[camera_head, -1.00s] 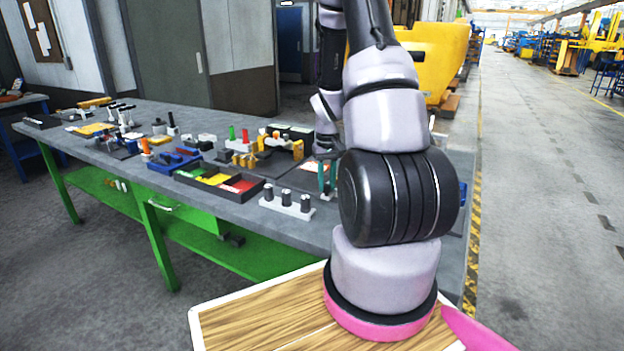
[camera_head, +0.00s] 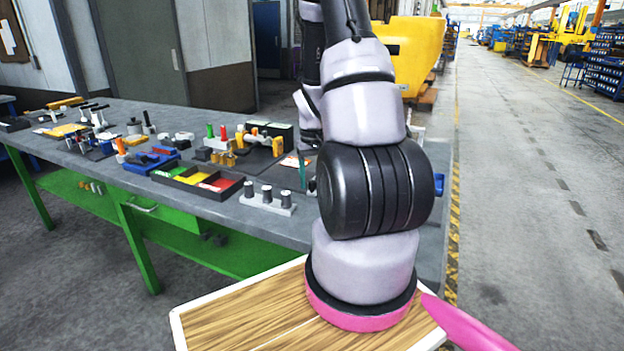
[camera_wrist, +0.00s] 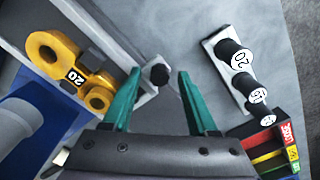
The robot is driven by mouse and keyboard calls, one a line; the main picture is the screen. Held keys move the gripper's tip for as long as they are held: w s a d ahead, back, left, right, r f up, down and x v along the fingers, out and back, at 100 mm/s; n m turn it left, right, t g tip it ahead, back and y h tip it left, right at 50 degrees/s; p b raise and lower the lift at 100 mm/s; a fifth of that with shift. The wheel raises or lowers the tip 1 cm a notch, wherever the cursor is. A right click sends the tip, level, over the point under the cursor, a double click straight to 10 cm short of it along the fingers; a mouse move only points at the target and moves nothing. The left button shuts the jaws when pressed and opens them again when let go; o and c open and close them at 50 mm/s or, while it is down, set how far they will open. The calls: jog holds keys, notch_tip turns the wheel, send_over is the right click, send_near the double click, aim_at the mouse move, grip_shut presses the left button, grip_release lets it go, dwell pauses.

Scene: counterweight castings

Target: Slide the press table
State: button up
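My gripper (camera_wrist: 158,80) shows in the wrist view with two teal fingers spread apart. A black knob (camera_wrist: 159,74) lies between or just beyond the fingertips; I cannot tell if they touch it. The knob is at the end of a pale grey bar-like part (camera_wrist: 105,28), which I take to be part of the press table. A yellow casting (camera_wrist: 67,70) marked 20 lies beside that bar, left of the fingers. In the head view a teal finger (camera_head: 302,174) shows over the bench beside my arm, which hides the knob and much of the press.
A white block (camera_head: 267,198) with three black cylinders stands right of the fingers in the wrist view. A tray (camera_head: 163,180) with yellow, green and red compartments is close by. The grey bench (camera_head: 110,172) holds several other tools and fixtures. The aisle floor (camera_head: 520,220) at right is clear.

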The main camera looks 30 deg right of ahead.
notch_tip(320, 180, up, 11)
dwell(0.4)
